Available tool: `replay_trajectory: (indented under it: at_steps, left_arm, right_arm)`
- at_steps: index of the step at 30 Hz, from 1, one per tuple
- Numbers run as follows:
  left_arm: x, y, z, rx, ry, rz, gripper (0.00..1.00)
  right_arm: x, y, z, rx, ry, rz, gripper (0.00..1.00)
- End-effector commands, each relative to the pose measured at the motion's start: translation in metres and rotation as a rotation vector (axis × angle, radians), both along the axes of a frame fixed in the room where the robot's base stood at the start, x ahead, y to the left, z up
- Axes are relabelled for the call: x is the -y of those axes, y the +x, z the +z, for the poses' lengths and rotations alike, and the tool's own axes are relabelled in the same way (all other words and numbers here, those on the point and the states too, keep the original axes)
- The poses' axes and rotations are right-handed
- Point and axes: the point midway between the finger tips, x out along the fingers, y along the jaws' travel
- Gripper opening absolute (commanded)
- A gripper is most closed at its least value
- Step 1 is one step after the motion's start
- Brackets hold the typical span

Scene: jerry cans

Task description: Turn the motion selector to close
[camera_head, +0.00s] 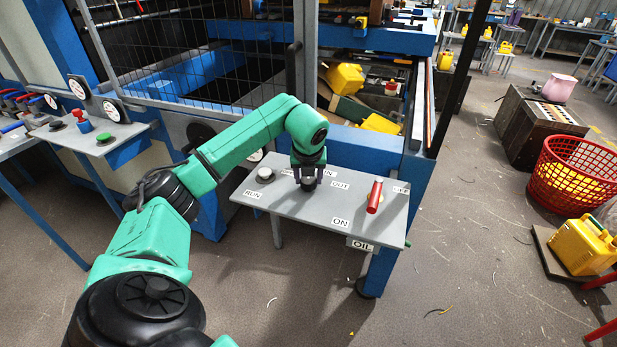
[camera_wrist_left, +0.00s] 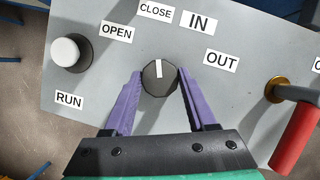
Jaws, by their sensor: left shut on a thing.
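The motion selector (camera_wrist_left: 159,80) is a dark round knob with a white mark on the grey panel (camera_head: 290,203). In the left wrist view its mark points up toward the CLOSE label (camera_wrist_left: 156,11); the OPEN label (camera_wrist_left: 116,32) is up and left of the knob. My left gripper (camera_wrist_left: 159,74) is shut on the knob, with one purple finger on each side. In the head view my left gripper (camera_head: 308,184) is over the panel's upper middle and mostly covers the knob. My right gripper is not in view.
A white button (camera_wrist_left: 66,52) by the RUN label (camera_wrist_left: 69,100) is left of the knob. A red-handled lever (camera_head: 375,196) stands to its right, by the OUT label (camera_wrist_left: 221,60). A mesh guard (camera_head: 200,50) rises behind the panel.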

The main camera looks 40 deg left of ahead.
Motion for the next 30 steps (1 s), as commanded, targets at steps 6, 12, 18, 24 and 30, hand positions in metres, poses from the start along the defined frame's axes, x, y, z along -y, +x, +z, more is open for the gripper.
replay_trajectory:
  at_steps: [6, 12, 18, 24, 30]
  left_arm:
    - [0.000, 0.001, 0.002, 0.003, 0.000, -0.001, 0.87]
    - [0.000, 0.000, 0.001, 0.002, -0.001, -0.002, 0.87]
    - [0.001, -0.001, 0.006, 0.003, -0.001, -0.002, 0.87]
    - [0.011, -0.012, 0.043, 0.007, 0.001, -0.004, 0.87]
    - [0.026, -0.030, 0.100, 0.010, 0.000, -0.003, 0.87]
  right_arm:
    - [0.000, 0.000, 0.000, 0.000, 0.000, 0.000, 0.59]
    - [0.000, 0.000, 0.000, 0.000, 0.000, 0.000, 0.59]
    - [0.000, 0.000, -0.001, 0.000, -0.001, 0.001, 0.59]
    - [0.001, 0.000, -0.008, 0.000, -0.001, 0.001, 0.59]
    - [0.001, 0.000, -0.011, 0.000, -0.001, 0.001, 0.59]
